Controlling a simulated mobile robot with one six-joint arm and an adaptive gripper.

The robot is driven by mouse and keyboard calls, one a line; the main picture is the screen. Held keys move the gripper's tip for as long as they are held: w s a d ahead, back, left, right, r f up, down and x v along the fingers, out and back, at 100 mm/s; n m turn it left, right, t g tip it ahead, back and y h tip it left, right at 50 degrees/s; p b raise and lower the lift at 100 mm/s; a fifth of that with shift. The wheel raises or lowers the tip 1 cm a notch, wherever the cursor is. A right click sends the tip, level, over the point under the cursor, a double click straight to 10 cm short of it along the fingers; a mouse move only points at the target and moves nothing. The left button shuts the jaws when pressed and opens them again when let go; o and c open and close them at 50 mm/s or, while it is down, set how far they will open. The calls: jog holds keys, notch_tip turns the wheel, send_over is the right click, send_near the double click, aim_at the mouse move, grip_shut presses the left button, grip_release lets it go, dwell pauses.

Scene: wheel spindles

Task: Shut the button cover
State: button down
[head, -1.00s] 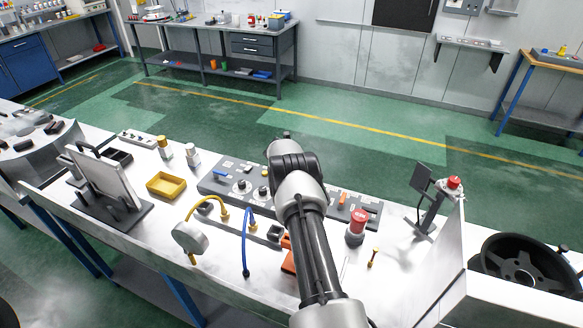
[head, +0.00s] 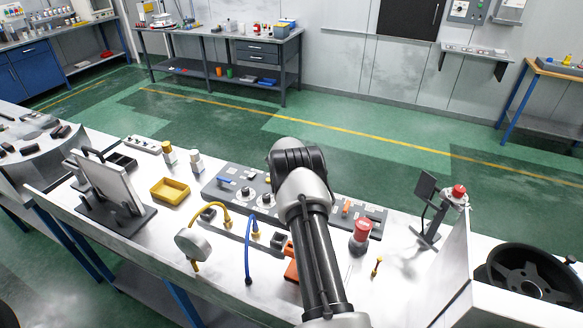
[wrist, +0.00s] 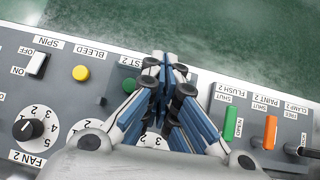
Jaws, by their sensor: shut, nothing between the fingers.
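My gripper (wrist: 172,78) is shut and empty in the wrist view. Its fingertips are over the grey control panel (wrist: 62,98), covering part of it around a green button (wrist: 150,68). A label beginning "TEST 2" shows partly beside this button. I cannot clearly make out a button cover; part of the panel is hidden behind the fingers. A yellow button (wrist: 81,73) labelled BLEED shows uncovered to the left. In the head view the panel (head: 212,191) lies on the bench, and my arm hides its middle and my gripper's fingertips.
Left of the fingers are a white SPIN switch (wrist: 37,64) and a FAN 2 knob (wrist: 28,129). Right are a green lever (wrist: 230,124) and an orange lever (wrist: 270,132). A red-topped cylinder (head: 361,236), a gauge (head: 193,245) and a yellow tray (head: 170,191) stand on the bench.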

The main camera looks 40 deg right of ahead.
jog(key=v, duration=0.9)
jog(key=s+a+r+m+b, duration=0.25)
jog(key=a+r+m, duration=0.45)
jog(key=a+r, duration=0.5)
jog(key=s+a+r+m+y, duration=0.2)
jog(key=s+a+r+m, duration=0.3)
jog(key=s+a+r, duration=0.45)
jog(key=s+a+f+m+y+b, duration=0.1)
jog(key=s+a+m, duration=0.4)
jog(key=s+a, duration=0.6)
jog(key=s+a+f+m+y+b, duration=0.2)
jog(key=s+a+m, duration=0.4)
jog(key=s+a, duration=0.6)
jog(key=shift+s+a+f+t+y, duration=0.35)
jog(key=shift+f+y, duration=0.3)
jog(key=shift+y, duration=0.55)
